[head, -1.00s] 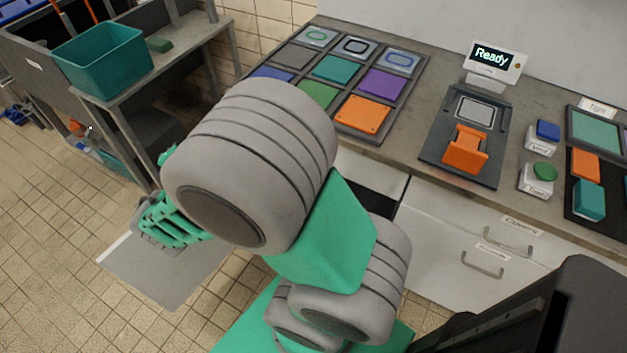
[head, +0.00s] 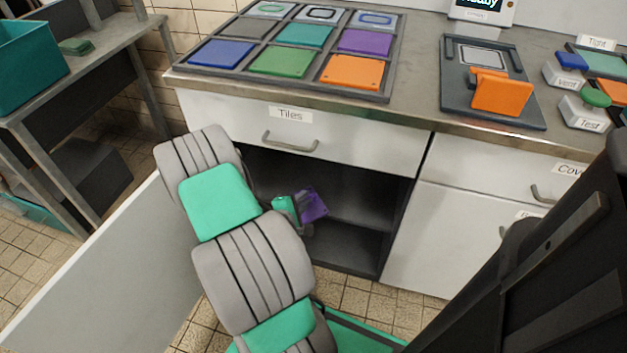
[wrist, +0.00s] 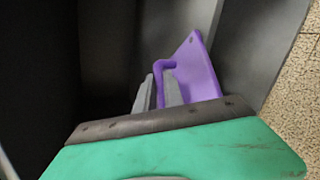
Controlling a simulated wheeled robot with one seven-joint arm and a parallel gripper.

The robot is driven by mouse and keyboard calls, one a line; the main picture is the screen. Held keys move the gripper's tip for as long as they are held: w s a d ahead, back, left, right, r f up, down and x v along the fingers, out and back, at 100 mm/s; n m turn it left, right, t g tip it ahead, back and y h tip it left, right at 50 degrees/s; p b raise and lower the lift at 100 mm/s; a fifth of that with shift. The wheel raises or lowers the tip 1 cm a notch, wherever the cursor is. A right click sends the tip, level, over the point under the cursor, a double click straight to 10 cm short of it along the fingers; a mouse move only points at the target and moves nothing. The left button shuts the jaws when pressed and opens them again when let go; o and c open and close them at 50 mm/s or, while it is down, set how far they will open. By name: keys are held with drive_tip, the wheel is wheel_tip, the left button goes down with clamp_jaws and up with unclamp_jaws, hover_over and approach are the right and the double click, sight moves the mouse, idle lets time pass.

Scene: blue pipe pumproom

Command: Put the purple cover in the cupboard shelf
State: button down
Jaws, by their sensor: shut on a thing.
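The purple cover (head: 313,205) is at the opening of the cupboard under the counter, tilted. In the wrist view the purple cover (wrist: 198,68) is a thin plate with a loop handle. My gripper (wrist: 160,90) is shut on that handle; in the head view my gripper (head: 292,212) is partly hidden by my arm. The cupboard (head: 390,215) is open and dark inside. Its shelf (head: 365,207) runs across the inside, near the cover's height. I cannot tell whether the cover touches the shelf.
The open cupboard door (head: 110,270) stands out to the left of my arm. A drawer labelled Tiles (head: 345,140) is shut above the opening. A tile tray (head: 385,85) and a fixture with an orange part (head: 500,95) stand on the counter. A bench (head: 110,70) is at the left.

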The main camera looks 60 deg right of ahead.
drive_tip(key=d, duration=0.5)
drive_tip(key=d+b, duration=0.1)
drive_tip(key=d, duration=0.4)
drive_tip(key=d+b, duration=0.1)
drive_tip(key=d, duration=0.5)
drive_tip(key=shift+w+r, duration=0.15)
drive_tip(key=shift+w, duration=0.2)
wheel_tip(320, 180, down, 4)
drive_tip(key=shift+r+b, duration=0.25)
drive_tip(key=shift+b, duration=0.8)
drive_tip(key=shift+r, duration=0.1)
drive_tip(key=shift+f, duration=0.2)
drive_tip(key=c, duration=1.5)
unclamp_jaws()
drive_tip(key=shift+o, duration=0.2)
